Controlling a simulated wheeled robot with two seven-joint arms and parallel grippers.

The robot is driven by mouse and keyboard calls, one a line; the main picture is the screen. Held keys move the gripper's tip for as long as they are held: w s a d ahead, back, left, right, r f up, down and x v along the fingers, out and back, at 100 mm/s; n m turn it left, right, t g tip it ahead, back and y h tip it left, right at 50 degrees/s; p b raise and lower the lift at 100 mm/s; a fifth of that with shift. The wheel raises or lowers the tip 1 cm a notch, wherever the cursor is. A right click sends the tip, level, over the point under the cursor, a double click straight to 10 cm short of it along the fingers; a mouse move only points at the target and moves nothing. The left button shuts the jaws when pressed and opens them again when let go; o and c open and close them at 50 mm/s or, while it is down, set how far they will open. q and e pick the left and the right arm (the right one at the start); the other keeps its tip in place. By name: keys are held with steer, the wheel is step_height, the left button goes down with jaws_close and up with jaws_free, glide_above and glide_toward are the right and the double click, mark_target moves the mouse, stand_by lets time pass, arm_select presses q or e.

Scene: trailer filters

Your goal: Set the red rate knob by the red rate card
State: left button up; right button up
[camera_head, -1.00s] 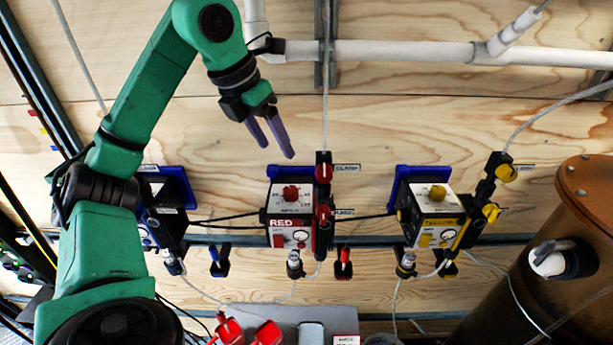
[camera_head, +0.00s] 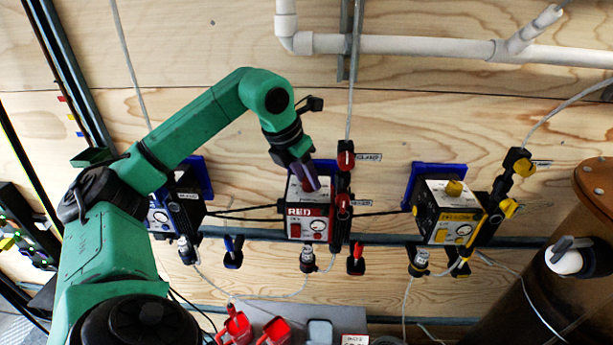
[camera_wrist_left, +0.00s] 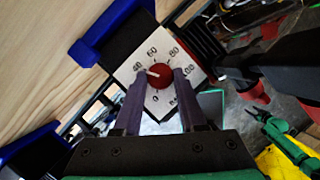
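The red pump box (camera_head: 298,225) is on the wooden wall, its front marked RED. My left gripper (camera_head: 309,184) is over its top dial face, hiding the knob in the head view. In the left wrist view the round red knob (camera_wrist_left: 159,76) sits between my two open fingertips, with a narrow gap on each side. Its white pointer is turned left, close to the 40 mark. The dial (camera_wrist_left: 152,60) shows 0, 40, 60, 80 and 100; my fingers cover other marks. A small white card (camera_head: 354,340) is at the bottom edge, its text unreadable.
A yellow-marked box (camera_head: 440,222) is to the right and a blue-marked box (camera_head: 163,217) to the left. Red clamps (camera_head: 346,158) stand close beside the red box. A brown tank (camera_head: 520,300) fills the lower right. White pipe (camera_head: 400,46) crosses above.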

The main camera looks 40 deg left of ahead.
arm_select(q)
jaws_close()
steer(key=shift+m, duration=0.4)
steer(key=shift+a+r+m+h+p, duration=0.15)
steer(key=shift+m+h+p, duration=0.35)
steer(key=shift+m, duration=0.7)
steer(key=m+g+h+p, duration=0.1)
steer(key=m, duration=0.2)
steer(key=shift+w+r+p, duration=0.1)
steer(key=shift+w+p, duration=0.05)
steer(key=shift+p, duration=0.2)
steer(key=m+h+p, duration=0.1)
steer(key=m+p, duration=0.1)
steer(key=m, duration=0.1)
steer(key=shift+a+g, duration=0.1)
steer(key=shift+g, duration=0.3)
steer(key=shift+w+m, duration=0.1)
steer(key=shift+m, duration=0.3)
steer(key=shift+f+p, duration=0.2)
steer(key=shift+p, duration=0.1)
